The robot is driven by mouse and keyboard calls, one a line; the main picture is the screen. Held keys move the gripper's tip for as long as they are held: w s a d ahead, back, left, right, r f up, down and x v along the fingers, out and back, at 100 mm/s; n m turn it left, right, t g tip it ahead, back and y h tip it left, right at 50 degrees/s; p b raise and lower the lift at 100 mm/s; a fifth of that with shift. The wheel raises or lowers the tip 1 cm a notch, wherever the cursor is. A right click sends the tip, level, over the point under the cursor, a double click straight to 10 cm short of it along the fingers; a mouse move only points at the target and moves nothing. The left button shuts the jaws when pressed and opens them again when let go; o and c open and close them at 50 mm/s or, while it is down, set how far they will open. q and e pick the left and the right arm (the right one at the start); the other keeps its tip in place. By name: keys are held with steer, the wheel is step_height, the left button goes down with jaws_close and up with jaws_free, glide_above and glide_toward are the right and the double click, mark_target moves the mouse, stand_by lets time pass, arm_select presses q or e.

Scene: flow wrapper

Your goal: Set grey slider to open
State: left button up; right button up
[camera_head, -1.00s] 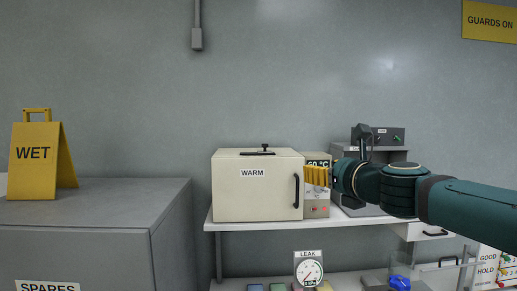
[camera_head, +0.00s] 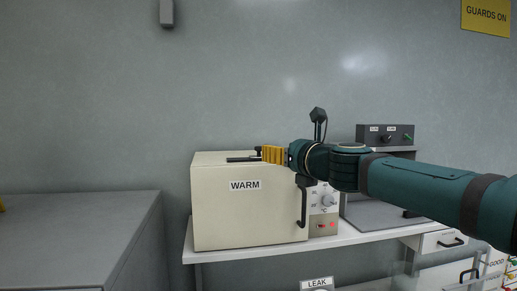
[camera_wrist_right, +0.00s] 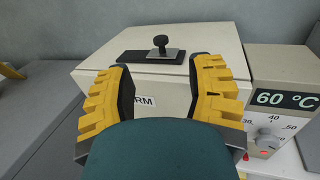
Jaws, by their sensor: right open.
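A cream box (camera_head: 245,215) labelled WARM stands on a white shelf. On its top lies a dark track plate; a grey slider (camera_wrist_right: 148,56) with a black upright knob (camera_wrist_right: 160,41) sits on it. In the head view the slider's plate (camera_head: 240,159) is seen edge-on, partly behind my gripper. My right gripper (camera_head: 272,154) is at the height of the box top, near its right part. In the right wrist view my right gripper (camera_wrist_right: 163,75) is open and empty, with the knob beyond and between its fingertips, not touching. My left gripper is not in view.
A black door handle (camera_head: 303,205) is on the box front, below my right gripper. A control unit with a dial (camera_head: 327,200) stands right of the box. A two-knob panel (camera_head: 386,135) is farther right. A grey cabinet (camera_head: 75,240) stands left.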

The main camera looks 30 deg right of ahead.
mark_target(260, 147)
steer(key=w, duration=1)
steer(key=shift+w+a, duration=0.25)
steer(key=shift+a, duration=0.05)
steer(key=shift+o, duration=0.2)
jaws_close()
